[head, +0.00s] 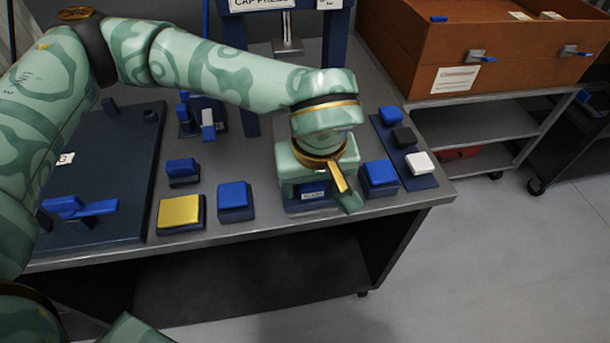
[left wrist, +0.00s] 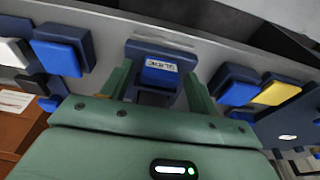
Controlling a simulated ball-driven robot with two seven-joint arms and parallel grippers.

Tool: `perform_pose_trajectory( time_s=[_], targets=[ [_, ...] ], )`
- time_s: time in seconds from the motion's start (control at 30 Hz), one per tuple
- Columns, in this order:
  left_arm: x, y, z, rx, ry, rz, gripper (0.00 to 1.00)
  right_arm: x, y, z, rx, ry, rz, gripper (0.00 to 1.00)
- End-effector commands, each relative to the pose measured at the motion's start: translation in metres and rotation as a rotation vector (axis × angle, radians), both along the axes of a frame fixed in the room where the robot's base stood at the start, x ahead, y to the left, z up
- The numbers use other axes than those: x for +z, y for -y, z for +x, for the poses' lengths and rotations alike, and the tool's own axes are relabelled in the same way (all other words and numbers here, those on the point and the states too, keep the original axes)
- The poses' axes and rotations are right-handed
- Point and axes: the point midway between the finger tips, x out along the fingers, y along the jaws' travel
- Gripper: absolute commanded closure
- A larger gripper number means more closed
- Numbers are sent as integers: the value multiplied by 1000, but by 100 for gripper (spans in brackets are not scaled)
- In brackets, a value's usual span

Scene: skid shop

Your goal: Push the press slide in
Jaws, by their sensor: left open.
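The press slide, a blue block with a white label reading SLIDE (left wrist: 160,72) in a dark housing (left wrist: 160,50), sits between my left gripper's fingers in the left wrist view. In the head view its label (head: 312,194) shows at the bench's front edge, with the rest largely hidden by my gripper. My left gripper (head: 343,190) is open, pointing down over the slide; its two fingers (left wrist: 157,80) stand apart on either side of it. I cannot tell whether they touch it.
Blue blocks stand on both sides, one to the right (head: 379,174) and one to the left (head: 235,197), with a yellow block (head: 180,213) further left. A strip with blue, black and white buttons (head: 418,162) lies at the right. The press frame (head: 336,45) stands behind.

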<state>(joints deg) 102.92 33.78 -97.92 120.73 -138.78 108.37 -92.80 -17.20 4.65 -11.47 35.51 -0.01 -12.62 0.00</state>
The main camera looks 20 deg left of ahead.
Motion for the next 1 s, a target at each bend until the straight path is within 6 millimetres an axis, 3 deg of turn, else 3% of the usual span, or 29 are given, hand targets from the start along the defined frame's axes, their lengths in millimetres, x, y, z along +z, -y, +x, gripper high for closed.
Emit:
perform_pose_trajectory(
  time_s=[0.07, 0.17, 0.2, 0.57, 1.0],
  targets=[
    [0, 0, 0, 0, 0, 0, 46, 0, 0, 0, 0, 0, 0, 64],
    [0, 0, 0, 0, 0, 0, 73, 0, 0, 0, 0, 1, 0, 64],
    [0, 0, 0, 0, 0, 0, 77, 0, 0, 0, 0, 1, 0, 64],
    [0, -1, 2, 0, 0, 0, 76, 0, -1, 1, -1, 1, 0, 64],
    [0, -20, 29, 2, 1, 0, 76, 1, -2, 1, -1, 3, 2, 64]
  ],
)
